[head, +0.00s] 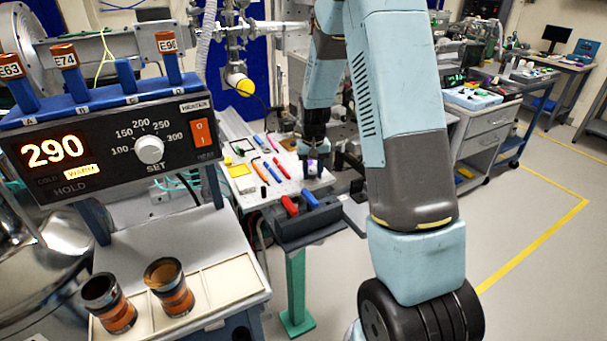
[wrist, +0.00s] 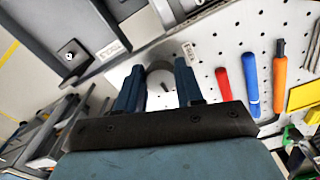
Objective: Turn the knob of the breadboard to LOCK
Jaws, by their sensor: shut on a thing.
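My gripper (head: 312,163) reaches down to the far right part of the white perforated breadboard (head: 243,184) in the head view. In the wrist view my two blue fingers (wrist: 160,90) stand on either side of a round grey knob (wrist: 160,68) and are shut on it. The breadboard also shows in the wrist view (wrist: 215,48). Only the upper edge of the knob and a dark mark between the fingers show. A small white label (wrist: 188,51) lies just right of the knob; its print is too small to read. The knob's pointer setting cannot be told.
Red (wrist: 224,83), blue (wrist: 250,84) and orange-handled (wrist: 279,74) tools lie on the board right of my fingers. A grey tray labelled TOOLS (wrist: 112,49) borders it. In the head view, a heater controller reading 290 (head: 110,150) stands at left; open floor (head: 530,240) is at right.

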